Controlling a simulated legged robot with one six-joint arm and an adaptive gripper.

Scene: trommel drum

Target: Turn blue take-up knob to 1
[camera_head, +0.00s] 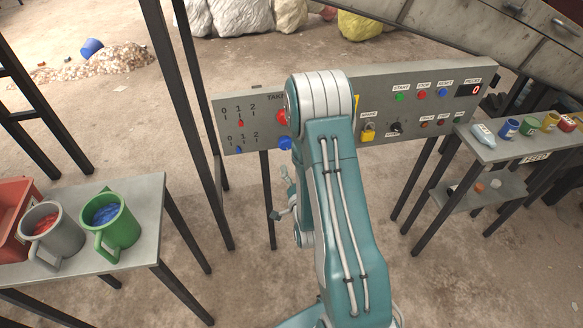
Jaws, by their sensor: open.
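The blue take-up knob (285,143) is on the left part of the grey control panel (340,142), below a red knob (282,117). My arm partly covers this area. A lower 0-1-2 scale to the left has a small blue marker (238,149) below its numbers. It sits between 0 and 1, nearer 1, but is too small to read exactly. My gripper (281,192) is open and empty, below the panel beside my forearm. It is apart from the blue knob in the picture, and my arm hides part of it.
A small red marker (241,122) sits below the upper scale's 1. A side table (150,205) with mugs stands left, a shelf (485,150) with small items right.

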